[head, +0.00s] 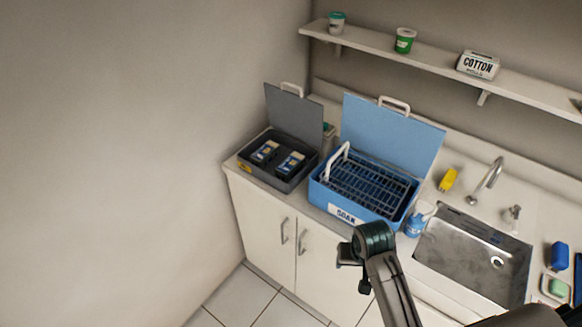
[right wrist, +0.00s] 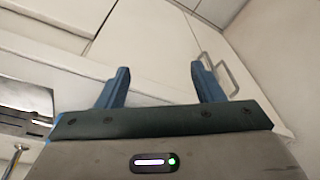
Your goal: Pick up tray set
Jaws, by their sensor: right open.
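No thing in view is marked as a tray set, and I cannot tell which it is. A blue box (head: 345,214) labelled SOAK stands open on the counter, with a wire rack (head: 365,184) with a white handle inside. Left of it, an open dark grey case (head: 278,182) holds two labelled packs, blue, white and yellow (head: 290,163). My right gripper (right wrist: 160,80) is open and empty in the right wrist view, facing white cabinet fronts. In the head view my right arm is in front of the counter below the blue box, its fingertips unclear. My left gripper is out of view.
A blue bottle (head: 414,225) stands between the blue box and the metal sink (head: 470,262). A yellow object (head: 448,180) lies behind the sink, near the tap (head: 487,181). A wall shelf (head: 440,69) runs above. A wall closes the left side.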

